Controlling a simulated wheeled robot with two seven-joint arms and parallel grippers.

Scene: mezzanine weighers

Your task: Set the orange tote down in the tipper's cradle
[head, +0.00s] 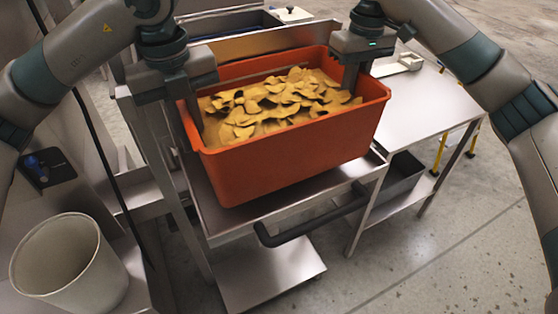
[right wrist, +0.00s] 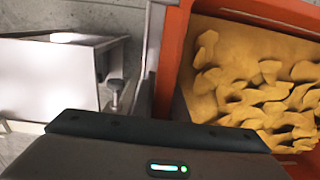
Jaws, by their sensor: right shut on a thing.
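The orange tote (head: 290,160) is upright in the middle of the head view, heaped with yellow-brown chip-like pieces (head: 270,103). It is over a flat metal bed (head: 222,216) with a raised edge and a black bar handle (head: 312,218). This bed looks like the tipper's cradle. The tote hides most of it, and I cannot tell whether they touch. My right gripper (head: 351,75) is shut on the tote's right wall; the right wrist view shows the tote's rim (right wrist: 172,55) close to it. My left gripper (head: 188,105) is at the left wall, its grip on the rim unclear.
A metal table (head: 432,105) with a lower shelf stands at the right. A grey bin (head: 70,262) stands at lower left. A metal post (head: 165,170) rises beside the tote's left side. Behind the tote is an upright metal panel (head: 262,42). Floor at lower right is clear.

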